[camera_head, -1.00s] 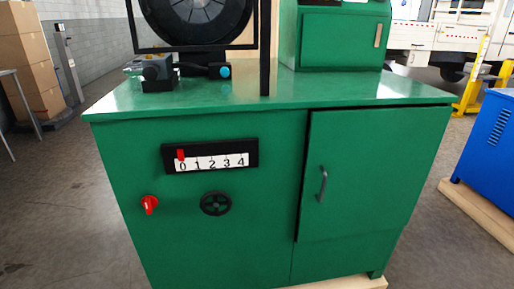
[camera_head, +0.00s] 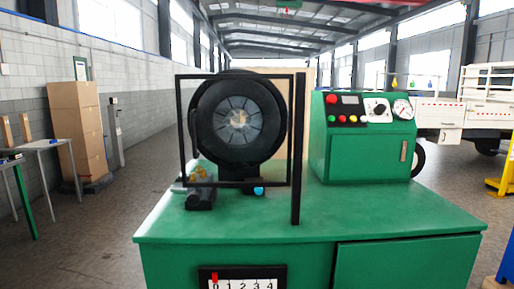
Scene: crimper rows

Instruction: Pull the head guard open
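The head guard (camera_head: 296,210) is a black rectangular frame standing in front of the round black crimper head (camera_head: 239,117) on the green machine's top. Its right side runs along a thick black upright post. The frame covers the front of the head, and the head's segmented face shows through it. Neither of my grippers is in the head view.
A green control box (camera_head: 362,158) with buttons and a gauge stands right of the guard. The front strip of the green top (camera_head: 370,222) is clear.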

